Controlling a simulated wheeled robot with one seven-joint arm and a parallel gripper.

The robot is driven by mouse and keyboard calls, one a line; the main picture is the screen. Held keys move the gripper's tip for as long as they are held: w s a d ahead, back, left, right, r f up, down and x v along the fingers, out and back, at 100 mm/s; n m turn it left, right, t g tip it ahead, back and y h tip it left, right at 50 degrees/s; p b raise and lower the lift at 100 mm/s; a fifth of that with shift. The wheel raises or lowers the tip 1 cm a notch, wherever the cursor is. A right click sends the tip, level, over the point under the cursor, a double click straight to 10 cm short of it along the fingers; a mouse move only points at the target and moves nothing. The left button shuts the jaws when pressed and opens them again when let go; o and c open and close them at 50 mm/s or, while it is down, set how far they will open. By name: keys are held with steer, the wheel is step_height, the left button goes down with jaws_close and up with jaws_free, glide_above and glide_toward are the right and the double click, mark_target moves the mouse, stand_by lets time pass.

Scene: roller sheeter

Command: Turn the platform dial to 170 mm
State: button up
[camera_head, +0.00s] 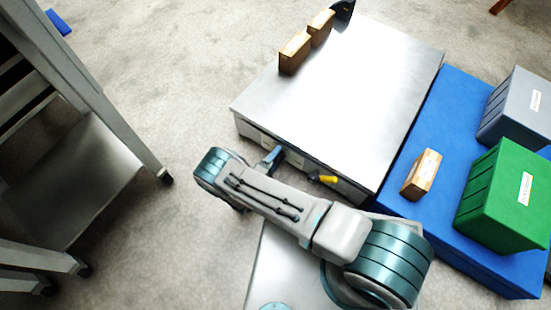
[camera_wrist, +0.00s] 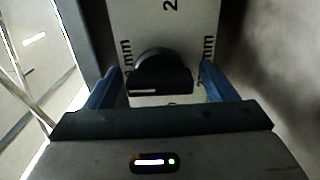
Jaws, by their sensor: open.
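The platform dial (camera_wrist: 160,72) is a black round knob with a raised grip bar on a pale plate in the wrist view. A white line lies at the left end of the bar, which runs nearly level across the picture. Printed marks ending in "mm" stand left and right of it, and part of a number shows above; none reads in full. My gripper (camera_wrist: 161,69) is open, with one blue finger on each side of the dial. Contact cannot be told. In the head view my gripper (camera_head: 273,156) is at the machine's front face, and the dial is hidden.
The sheeter's broad metal top (camera_head: 350,95) carries two wooden blocks (camera_head: 307,42). A yellow-tipped handle (camera_head: 325,179) juts from its front, right of my gripper. A blue platform (camera_head: 440,130) holds a green bin (camera_head: 500,200), a grey bin (camera_head: 515,108) and a wooden block (camera_head: 421,175).

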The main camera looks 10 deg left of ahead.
steer(key=c, duration=1)
steer(key=shift+n, duration=0.6)
steer(key=n, duration=0.7)
steer(key=shift+n, duration=0.3)
steer(key=n, duration=0.4)
steer(key=shift+n, duration=0.3)
steer(key=n, duration=0.4)
steer(key=shift+n, duration=0.3)
